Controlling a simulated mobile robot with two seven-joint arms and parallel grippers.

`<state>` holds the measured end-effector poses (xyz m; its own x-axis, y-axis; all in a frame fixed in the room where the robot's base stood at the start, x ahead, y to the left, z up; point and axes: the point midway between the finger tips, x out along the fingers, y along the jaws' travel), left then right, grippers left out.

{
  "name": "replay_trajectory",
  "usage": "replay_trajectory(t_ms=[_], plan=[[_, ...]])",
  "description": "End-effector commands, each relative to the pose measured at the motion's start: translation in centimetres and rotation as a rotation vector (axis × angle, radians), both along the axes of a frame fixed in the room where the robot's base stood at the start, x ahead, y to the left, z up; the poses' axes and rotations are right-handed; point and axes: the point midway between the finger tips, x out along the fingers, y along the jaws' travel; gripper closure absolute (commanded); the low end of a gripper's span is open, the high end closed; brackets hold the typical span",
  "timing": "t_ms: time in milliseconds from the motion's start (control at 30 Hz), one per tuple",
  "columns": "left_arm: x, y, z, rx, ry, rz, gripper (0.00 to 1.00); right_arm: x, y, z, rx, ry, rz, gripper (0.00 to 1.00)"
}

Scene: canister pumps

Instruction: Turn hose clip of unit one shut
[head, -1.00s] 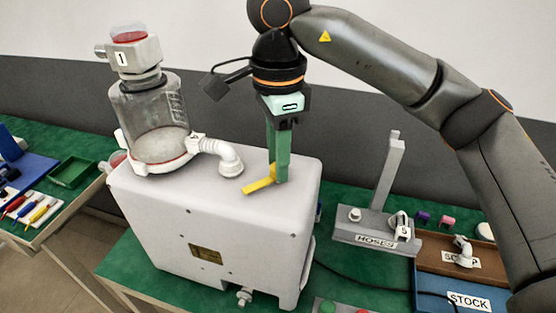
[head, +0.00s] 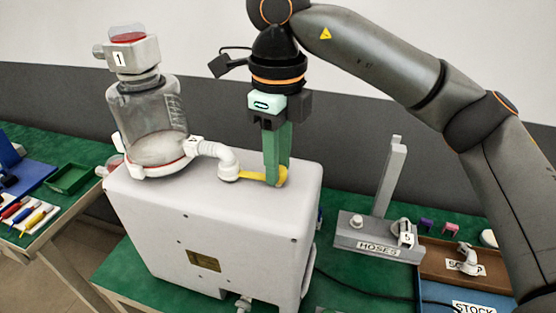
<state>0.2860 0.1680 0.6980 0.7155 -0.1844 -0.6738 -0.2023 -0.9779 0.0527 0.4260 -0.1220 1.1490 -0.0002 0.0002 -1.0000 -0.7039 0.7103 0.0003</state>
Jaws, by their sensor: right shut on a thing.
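Unit one is a white pump box (head: 225,225) with a clear canister (head: 150,115) upright on top, its cap marked 1. A white hose elbow (head: 219,152) runs from the canister's base down to the box top. The yellow hose clip (head: 253,176) lies on the box top, its left end at the foot of the elbow. My right gripper (head: 276,180) points down with green fingers shut on the clip's right end. The fingers hide part of that end. My left gripper is not in view.
A grey HOSES stand (head: 375,240) with a post is right of the box. A brown scrap tray (head: 440,252) and a blue STOCK tray (head: 450,291) lie at the lower right. A side table at left holds a green tray (head: 72,178) and several coloured tools.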

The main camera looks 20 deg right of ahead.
Motion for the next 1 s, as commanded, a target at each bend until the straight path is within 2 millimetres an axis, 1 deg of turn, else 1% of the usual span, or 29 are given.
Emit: replay_trajectory(t_ms=[300, 733, 767, 1000], plan=[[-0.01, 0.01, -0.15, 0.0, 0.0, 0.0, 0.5, 0.02, -0.02, 0.06, 0.0, -0.001, -0.077, 1.0], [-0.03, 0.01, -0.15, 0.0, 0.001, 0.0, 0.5, 0.03, -0.03, 0.08, 0.0, -0.001, -0.084, 1.0], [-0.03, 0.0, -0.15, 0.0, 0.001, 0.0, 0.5, 0.03, -0.03, 0.08, 0.0, -0.001, -0.084, 0.64], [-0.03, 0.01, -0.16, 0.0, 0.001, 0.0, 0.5, 0.02, -0.02, 0.05, 0.0, -0.001, -0.083, 0.38]])
